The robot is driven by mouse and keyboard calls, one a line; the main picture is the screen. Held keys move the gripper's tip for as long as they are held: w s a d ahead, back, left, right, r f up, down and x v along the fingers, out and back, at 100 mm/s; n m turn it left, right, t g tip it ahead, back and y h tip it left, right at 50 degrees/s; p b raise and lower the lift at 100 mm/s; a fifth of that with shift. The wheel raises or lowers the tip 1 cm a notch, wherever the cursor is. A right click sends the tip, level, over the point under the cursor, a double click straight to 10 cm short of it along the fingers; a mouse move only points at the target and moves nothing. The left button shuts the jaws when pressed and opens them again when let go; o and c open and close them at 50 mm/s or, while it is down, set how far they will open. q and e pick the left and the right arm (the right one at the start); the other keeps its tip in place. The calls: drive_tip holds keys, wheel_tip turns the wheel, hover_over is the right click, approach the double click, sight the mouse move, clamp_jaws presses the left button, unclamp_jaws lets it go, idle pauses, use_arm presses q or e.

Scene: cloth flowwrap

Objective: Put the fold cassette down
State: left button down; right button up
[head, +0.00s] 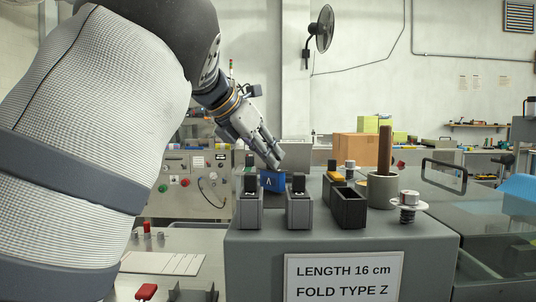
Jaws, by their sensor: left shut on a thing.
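My left gripper (272,165) reaches in from the upper left, its fingers pointing down and to the right. It is shut on a blue fold cassette (272,182) with a white angular mark on its face. The cassette is behind the front row of holders on the grey machine top. I cannot tell whether its underside touches anything. Two grey holders with black tops, one at the left (250,208) and one to its right (298,208), stand in front of it. A black open box (349,208) stands further right. My right gripper is not in view.
A grey cup (382,189) with a brown rod and a bolt with a washer (408,203) stand at the right of the machine top. An orange-topped block (334,177) is behind the black box. A sign (343,278) reads LENGTH 16 cm, FOLD TYPE Z.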

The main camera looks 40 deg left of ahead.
use_arm(q)
drive_tip(key=shift+f, duration=0.3)
drive_tip(key=c, duration=1.5)
unclamp_jaws()
drive_tip(key=shift+r, duration=0.4)
drive_tip(key=v, duration=1.1)
drive_tip(key=shift+s+r, duration=0.25)
drive_tip(key=shift+s, duration=0.1)
drive_tip(key=shift+f, duration=0.1)
